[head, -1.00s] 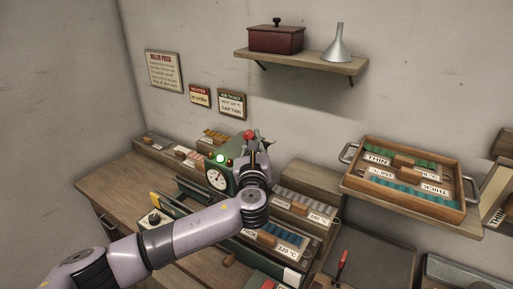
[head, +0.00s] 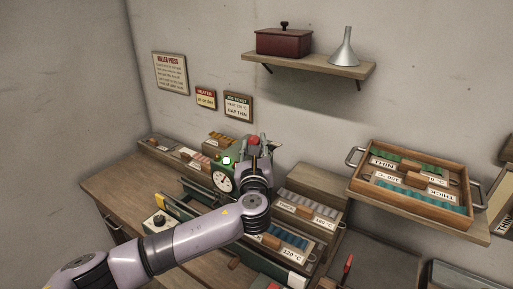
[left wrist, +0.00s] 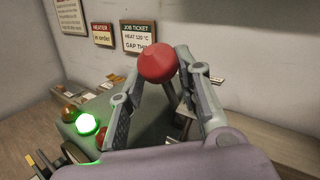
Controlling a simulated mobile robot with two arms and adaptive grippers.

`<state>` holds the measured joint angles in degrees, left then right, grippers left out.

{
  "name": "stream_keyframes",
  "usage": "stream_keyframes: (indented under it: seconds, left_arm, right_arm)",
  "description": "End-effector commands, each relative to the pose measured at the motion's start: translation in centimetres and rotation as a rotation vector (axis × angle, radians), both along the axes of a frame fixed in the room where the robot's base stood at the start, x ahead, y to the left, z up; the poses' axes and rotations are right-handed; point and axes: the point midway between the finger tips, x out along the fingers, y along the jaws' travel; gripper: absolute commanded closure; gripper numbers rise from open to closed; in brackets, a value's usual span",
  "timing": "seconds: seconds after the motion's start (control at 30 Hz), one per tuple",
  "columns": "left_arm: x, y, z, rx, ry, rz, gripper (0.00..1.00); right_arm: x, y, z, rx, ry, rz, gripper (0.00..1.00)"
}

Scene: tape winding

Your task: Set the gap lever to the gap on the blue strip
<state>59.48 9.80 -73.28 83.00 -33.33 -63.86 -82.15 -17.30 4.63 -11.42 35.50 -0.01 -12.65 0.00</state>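The gap lever ends in a red ball knob (head: 253,142) on top of the green press (head: 224,170), which has a white dial and a lit green lamp. In the left wrist view the red knob (left wrist: 158,62) stands at the tips of my left gripper (left wrist: 161,66), whose fingers are apart on either side of it. Contact is not clear. The lever's stem is partly hidden by the fingers. Blue strips (head: 438,200) lie in the front row of the wooden tray at right, with upside-down labels, one apparently THICK. My right gripper is not in view.
The wooden tray (head: 479,211) also holds green strips (head: 412,156) beside a THIN label. The job ticket (head: 238,107) reads heat 120 °C, gap THIN. Strip boxes (head: 313,212) crowd the bench right of the press. A shelf (head: 315,65) holds a red box and a funnel.

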Motion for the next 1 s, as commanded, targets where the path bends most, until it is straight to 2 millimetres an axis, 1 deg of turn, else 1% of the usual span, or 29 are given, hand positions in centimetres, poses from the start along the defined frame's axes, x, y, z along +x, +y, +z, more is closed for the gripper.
stream_keyframes:
  seconds: [0.03,0.17,0.43,0.57,0.67,0.9,1.0]
  left_arm:
    - [0.0,0.0,0.2,-0.001,-0.005,0.001,0.65]
    - [0.0,-0.1,0.1,0.0,-0.003,-0.002,0.56]
    - [-0.1,-0.2,-0.1,0.001,0.001,-0.005,0.56]
    - [-0.9,-0.3,-0.2,0.001,0.001,-0.007,0.56]
    - [-2.2,-0.1,-0.3,0.002,0.001,-0.008,0.56]
    - [-7.4,0.2,-0.7,0.0,0.002,-0.008,0.56]
    - [-9.3,0.3,-0.8,0.0,0.002,-0.007,0.56]
  right_arm:
    - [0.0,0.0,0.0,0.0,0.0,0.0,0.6]
    - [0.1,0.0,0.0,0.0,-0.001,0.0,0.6]
    - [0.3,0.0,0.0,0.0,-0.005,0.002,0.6]
    - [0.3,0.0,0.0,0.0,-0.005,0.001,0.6]
    - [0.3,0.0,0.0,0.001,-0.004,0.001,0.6]
    - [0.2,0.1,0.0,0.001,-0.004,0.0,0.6]
    - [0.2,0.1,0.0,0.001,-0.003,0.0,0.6]
